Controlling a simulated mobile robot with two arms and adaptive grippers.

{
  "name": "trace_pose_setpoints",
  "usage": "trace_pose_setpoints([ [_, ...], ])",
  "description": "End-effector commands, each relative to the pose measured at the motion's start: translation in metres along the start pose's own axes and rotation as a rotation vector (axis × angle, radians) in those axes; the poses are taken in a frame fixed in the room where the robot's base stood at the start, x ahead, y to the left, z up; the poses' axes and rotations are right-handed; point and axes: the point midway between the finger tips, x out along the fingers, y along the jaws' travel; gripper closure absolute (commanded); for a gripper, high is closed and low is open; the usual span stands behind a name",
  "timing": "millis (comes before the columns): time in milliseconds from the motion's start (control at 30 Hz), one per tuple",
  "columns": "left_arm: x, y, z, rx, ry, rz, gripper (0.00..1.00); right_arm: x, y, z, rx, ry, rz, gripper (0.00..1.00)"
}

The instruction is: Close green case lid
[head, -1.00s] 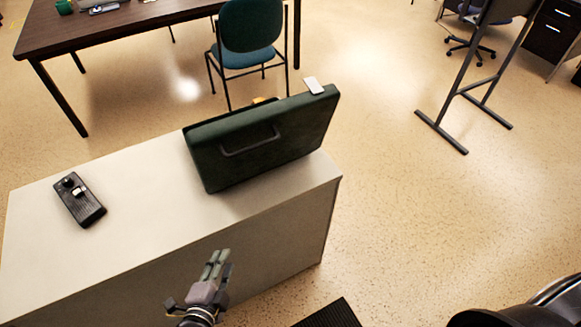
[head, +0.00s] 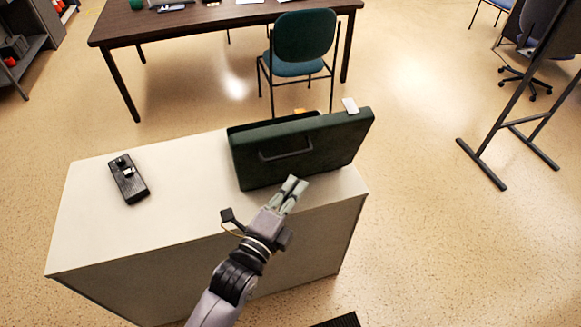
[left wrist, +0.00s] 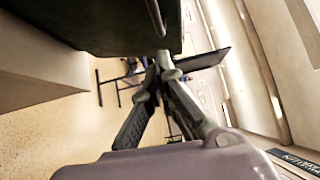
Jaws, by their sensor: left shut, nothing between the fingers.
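The dark green case (head: 322,143) stands on the white cabinet with its lid raised, the outer face and handle toward me. Part of its open base shows behind the lid at the left. My left gripper (head: 294,184) is shut and empty, just in front of the lid's lower edge in the head view; I cannot tell whether it touches. In the left wrist view the dark case (left wrist: 95,25) fills the top left, beyond the shut fingertips (left wrist: 162,62). My right gripper is not in view.
The white cabinet top (head: 190,180) has free room left of the case. A black handheld device (head: 129,180) lies there. A small white block (head: 350,105) is at the lid's top edge. A chair (head: 303,45) and brown table (head: 215,22) stand behind.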

Motion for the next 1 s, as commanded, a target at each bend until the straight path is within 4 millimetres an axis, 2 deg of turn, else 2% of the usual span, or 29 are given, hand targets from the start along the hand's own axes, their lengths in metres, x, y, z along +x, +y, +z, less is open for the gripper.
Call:
trace_pose_setpoints([
  [33, 0.011, -0.004, 0.000, -0.001, 0.000, -0.002, 1.00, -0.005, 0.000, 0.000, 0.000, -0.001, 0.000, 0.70],
  [100, 0.019, -0.003, 0.010, 0.004, 0.000, -0.001, 1.00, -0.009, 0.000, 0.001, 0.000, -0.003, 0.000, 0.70],
  [300, 0.033, -0.001, 0.025, 0.002, 0.001, 0.001, 1.00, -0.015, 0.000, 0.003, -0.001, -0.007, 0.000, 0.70],
  [833, 0.037, -0.001, 0.030, -0.003, 0.000, 0.003, 1.00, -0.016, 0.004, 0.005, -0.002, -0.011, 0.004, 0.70],
  [1000, 0.048, -0.009, 0.038, -0.025, 0.000, 0.025, 1.00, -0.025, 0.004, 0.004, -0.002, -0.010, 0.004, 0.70],
])
